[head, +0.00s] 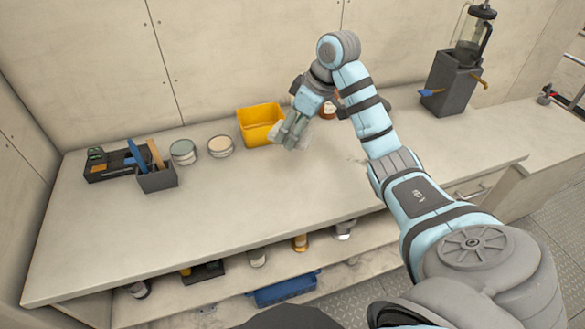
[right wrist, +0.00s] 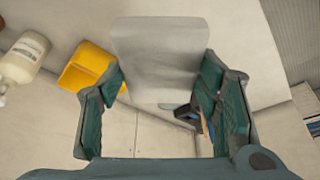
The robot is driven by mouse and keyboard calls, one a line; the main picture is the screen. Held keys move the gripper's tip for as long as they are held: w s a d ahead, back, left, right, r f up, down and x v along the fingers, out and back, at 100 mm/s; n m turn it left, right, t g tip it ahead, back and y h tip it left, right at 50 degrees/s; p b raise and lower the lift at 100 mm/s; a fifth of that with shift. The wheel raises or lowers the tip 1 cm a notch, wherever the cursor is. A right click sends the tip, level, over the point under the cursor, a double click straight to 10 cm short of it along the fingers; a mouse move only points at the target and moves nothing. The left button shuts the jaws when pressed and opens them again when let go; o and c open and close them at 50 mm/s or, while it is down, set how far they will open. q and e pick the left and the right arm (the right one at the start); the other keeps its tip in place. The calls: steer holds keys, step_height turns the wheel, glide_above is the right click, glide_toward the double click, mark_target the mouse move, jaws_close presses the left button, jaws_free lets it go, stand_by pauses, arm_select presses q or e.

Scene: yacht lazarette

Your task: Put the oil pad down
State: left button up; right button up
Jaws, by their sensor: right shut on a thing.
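My right gripper (head: 294,132) is above the worktop, just right of and in front of the yellow bin (head: 260,120). It is shut on the oil pad (right wrist: 160,52), a flat pale grey sheet with rounded corners. In the head view the fingers partly hide the pad. I cannot tell whether it touches the worktop (head: 230,205). My left gripper is not in view.
Two round tins (head: 220,147) and a dark tool holder (head: 157,178) stand left of the bin. A white bottle (right wrist: 24,58) is near the bin in the wrist view. A grey machine (head: 452,82) stands at the right. The front worktop is clear.

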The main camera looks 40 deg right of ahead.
steer(key=b, duration=0.7)
glide_above(293, 191)
steer(key=s, duration=0.1)
step_height(293, 191, down, 9)
step_height(293, 191, down, 10)
steer(key=shift+d+r+p, duration=0.15)
steer(key=shift+p, duration=0.3)
steer(key=shift+w+f, duration=0.1)
steer(key=shift+f, duration=0.15)
steer(key=shift+f, duration=0.15)
steer(key=shift+f, duration=0.2)
steer(key=shift+f, duration=0.15)
steer(key=o, duration=0.9)
steer(key=shift+f, duration=0.1)
steer(key=shift+o, duration=0.5)
steer(key=shift+f, duration=0.1)
